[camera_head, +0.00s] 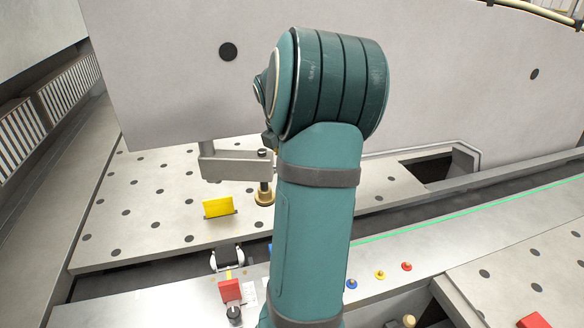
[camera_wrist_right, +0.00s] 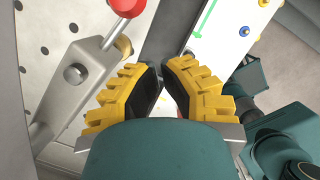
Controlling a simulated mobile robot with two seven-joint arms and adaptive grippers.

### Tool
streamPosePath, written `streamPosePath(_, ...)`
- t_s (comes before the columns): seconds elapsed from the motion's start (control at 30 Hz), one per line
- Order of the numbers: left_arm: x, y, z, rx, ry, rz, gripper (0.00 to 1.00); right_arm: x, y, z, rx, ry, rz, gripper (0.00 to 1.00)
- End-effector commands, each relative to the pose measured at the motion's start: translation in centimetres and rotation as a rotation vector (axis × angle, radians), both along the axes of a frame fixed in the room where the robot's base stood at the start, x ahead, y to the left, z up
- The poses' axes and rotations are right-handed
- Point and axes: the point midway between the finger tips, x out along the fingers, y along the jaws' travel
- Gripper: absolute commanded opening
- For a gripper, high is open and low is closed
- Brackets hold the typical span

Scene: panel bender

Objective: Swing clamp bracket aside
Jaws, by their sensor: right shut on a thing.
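The clamp bracket (camera_head: 236,166) is a grey arm on the perforated table, with an upright spindle and a brass foot (camera_head: 264,196) at its right end. In the right wrist view, the bracket (camera_wrist_right: 62,100) lies left of my fingers, with a large bolt and a rod ending in a red knob (camera_wrist_right: 127,6). My right gripper (camera_wrist_right: 161,68) has yellow fingers with black pads, their tips close together just right of the bracket's end. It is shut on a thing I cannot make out. In the head view my teal arm hides this gripper. My left gripper is out of view.
A yellow block (camera_head: 219,207) stands in front of the bracket. A red-handled part (camera_head: 230,290) sits at the front edge. A large grey panel (camera_head: 180,75) rises behind the table. Coloured buttons (camera_head: 380,274) line the front strip, and a dark opening (camera_head: 427,168) lies right.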

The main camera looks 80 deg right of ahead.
Motion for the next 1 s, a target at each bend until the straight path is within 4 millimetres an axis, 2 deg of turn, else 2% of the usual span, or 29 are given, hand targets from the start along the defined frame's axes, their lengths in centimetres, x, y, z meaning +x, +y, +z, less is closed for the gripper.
streamPosePath(0.1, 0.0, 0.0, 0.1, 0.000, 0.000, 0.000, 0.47, 0.0, 0.4, 1.8, -0.001, -0.003, 0.000, 0.00)
streamPosePath(0.3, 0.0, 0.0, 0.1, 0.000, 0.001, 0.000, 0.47, 0.0, 0.8, 3.1, 0.000, 0.000, -0.001, 0.00)
streamPosePath(1.0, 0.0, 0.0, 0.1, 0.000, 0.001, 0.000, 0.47, 0.0, 0.8, 3.2, 0.000, 0.000, -0.001, 0.00)
